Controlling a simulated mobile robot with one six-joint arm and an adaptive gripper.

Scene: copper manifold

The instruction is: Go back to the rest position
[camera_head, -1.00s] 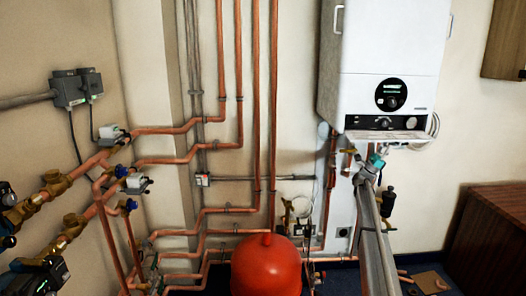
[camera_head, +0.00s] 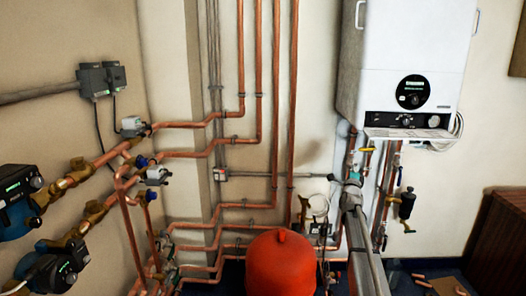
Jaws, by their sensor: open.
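My grey arm (camera_head: 368,245) rises from the lower right of the head view. It narrows toward a joint with a teal ring (camera_head: 353,180), just below and left of the white boiler (camera_head: 405,70). My gripper cannot be made out; the far end of the arm is not clearly visible past this joint. In the picture the joint overlaps the pipes under the boiler; I cannot tell how far apart they are. No held object shows.
A red tank (camera_head: 279,262) stands at the bottom middle. Copper pipes (camera_head: 258,60) run up the back wall. Pumps (camera_head: 18,200) and valves crowd the left. A black fitting (camera_head: 407,203) hangs below the boiler. A brown cabinet (camera_head: 500,240) stands at right.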

